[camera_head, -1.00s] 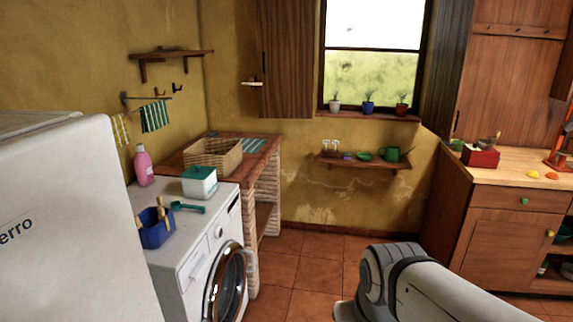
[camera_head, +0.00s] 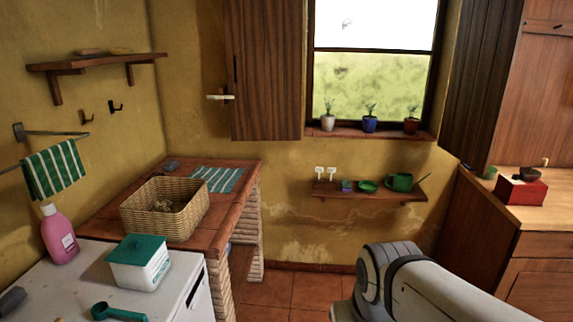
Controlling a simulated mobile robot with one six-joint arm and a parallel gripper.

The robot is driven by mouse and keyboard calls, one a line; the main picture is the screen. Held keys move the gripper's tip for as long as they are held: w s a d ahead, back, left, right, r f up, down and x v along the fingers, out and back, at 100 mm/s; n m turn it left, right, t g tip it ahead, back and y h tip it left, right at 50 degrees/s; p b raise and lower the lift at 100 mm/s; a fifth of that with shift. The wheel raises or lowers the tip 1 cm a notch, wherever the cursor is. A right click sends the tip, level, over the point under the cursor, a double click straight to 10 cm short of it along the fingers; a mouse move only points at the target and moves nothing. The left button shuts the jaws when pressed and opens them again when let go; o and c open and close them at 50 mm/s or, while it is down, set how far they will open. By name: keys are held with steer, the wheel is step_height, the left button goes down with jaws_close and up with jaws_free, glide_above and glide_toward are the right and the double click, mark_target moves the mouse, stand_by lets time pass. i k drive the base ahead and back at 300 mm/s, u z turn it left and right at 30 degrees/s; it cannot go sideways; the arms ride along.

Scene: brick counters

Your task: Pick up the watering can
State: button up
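A green watering can (camera_head: 401,182) stands on a small wooden wall shelf (camera_head: 340,190) below the window, near the shelf's right end. Its thin spout points up to the right. My arm reaches in from the lower right of the view, well short of the shelf and lower in the picture. My gripper is not visible, so its state does not show.
On the shelf, a green dish (camera_head: 367,186) and a small blue item (camera_head: 347,186) sit left of the can. A brick counter (camera_head: 225,245) with a wicker basket (camera_head: 165,205) stands left, a wooden cabinet (camera_head: 490,225) right. Tiled floor (camera_head: 291,288) between them is clear.

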mark_target(402, 181)
steer(key=z, duration=0.2)
steer(key=i, duration=1.55)
steer(key=z, duration=0.5)
steer(key=i, duration=2)
steer(key=z, duration=0.35)
